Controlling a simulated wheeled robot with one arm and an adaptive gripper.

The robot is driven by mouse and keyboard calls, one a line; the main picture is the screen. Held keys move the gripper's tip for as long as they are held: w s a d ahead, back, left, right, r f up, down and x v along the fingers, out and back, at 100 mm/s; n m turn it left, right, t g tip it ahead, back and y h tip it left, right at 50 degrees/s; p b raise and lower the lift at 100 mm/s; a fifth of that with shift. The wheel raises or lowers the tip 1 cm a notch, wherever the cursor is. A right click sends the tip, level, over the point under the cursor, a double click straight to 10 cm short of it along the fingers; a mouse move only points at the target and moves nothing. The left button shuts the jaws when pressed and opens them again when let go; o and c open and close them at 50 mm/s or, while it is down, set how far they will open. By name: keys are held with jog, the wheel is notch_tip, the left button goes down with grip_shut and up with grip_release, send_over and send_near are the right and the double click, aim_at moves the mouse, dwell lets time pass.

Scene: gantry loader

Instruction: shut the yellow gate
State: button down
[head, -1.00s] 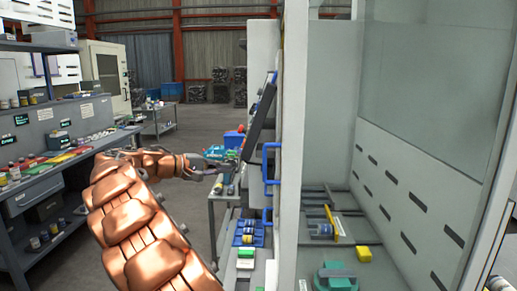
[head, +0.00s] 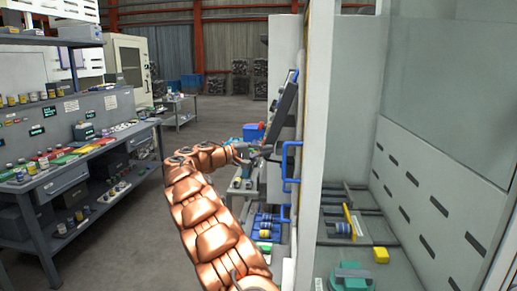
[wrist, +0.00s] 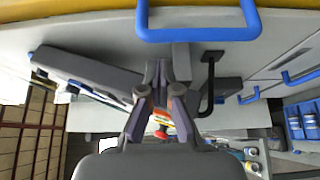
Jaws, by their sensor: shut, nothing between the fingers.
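A tall, narrow panel with a yellow-orange edge (head: 304,70) stands upright, seen nearly edge-on in the head view. I cannot tell for sure that it is the yellow gate. A blue bar handle (head: 287,170) stands out from its left side. In the wrist view a yellow strip (wrist: 60,8) runs along the top, and a blue handle (wrist: 200,35) crosses in front of a grey surface. My gripper (head: 258,151) is left of the handle, apart from it. In the wrist view my gripper (wrist: 165,72) is shut and empty, just below the handle.
A dark tilted screen (head: 281,108) is close above my gripper. Right of the panel is the machine's inside, with a small yellow upright plate (head: 349,220) and a yellow block (head: 381,255). A grey workbench (head: 75,150) stands at left. Open floor (head: 130,245) lies between.

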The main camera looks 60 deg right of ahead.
jog(key=shift+p+x, duration=0.7)
jog(key=shift+x, duration=1.75)
